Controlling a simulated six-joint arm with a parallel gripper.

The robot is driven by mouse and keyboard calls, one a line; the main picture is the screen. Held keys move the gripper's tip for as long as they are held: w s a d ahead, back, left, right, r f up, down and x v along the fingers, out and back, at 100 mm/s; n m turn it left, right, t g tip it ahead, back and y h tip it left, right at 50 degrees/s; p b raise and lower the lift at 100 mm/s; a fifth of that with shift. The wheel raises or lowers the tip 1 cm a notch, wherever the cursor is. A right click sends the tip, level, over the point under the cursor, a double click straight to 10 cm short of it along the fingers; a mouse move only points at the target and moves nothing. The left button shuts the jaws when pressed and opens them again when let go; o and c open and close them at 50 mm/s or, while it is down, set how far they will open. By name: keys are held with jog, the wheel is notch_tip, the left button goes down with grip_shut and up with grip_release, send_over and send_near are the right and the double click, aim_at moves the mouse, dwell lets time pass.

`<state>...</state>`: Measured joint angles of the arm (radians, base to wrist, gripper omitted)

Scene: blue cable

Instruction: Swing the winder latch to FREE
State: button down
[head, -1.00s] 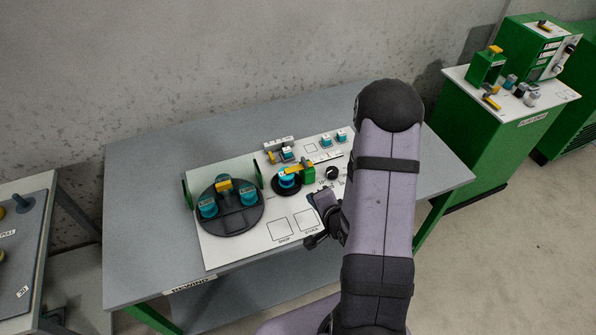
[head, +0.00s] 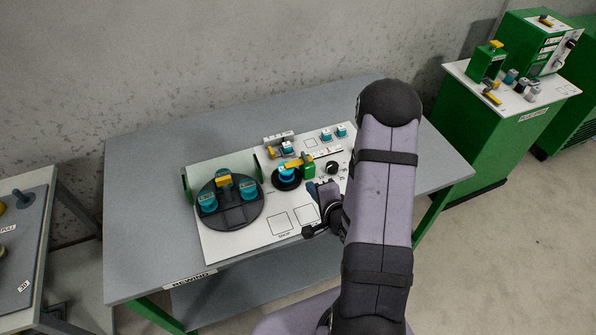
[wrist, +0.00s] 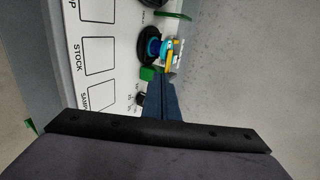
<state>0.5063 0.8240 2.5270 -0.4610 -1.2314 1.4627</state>
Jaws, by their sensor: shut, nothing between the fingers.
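The winder is a black disc (head: 286,180) with a teal spool (head: 287,174) on it, on the white panel of the bench. A green block (head: 308,171) stands at its right, and the yellow latch arm (head: 299,163) reaches from there over the spool. My gripper (head: 313,188) is just in front of the green block, low over the panel. In the wrist view its shut blue fingers (wrist: 167,78) point at the green block (wrist: 147,73) and the yellow arm (wrist: 169,55). They look close to the latch; contact cannot be told. No FREE marking is readable.
A dark turntable (head: 232,215) with teal spools stands left of the winder between green posts. A black knob (head: 332,168) sits right of the green block. Outlined squares (head: 279,222) in front are empty. A teal spool with a yellow handle (head: 288,149) lies behind.

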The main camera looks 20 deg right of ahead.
jog(key=b+x, duration=0.3)
jog(key=b, duration=0.5)
jog(key=shift+w+f, duration=0.15)
jog(key=shift+f, duration=0.1)
jog(key=shift+w+f+b, duration=0.1)
jog(key=shift+f+b, duration=0.05)
jog(key=shift+b, duration=1)
jog(key=b, duration=0.3)
send_near(294, 166)
jog(key=w+f, duration=0.3)
jog(key=shift+w, duration=1.1)
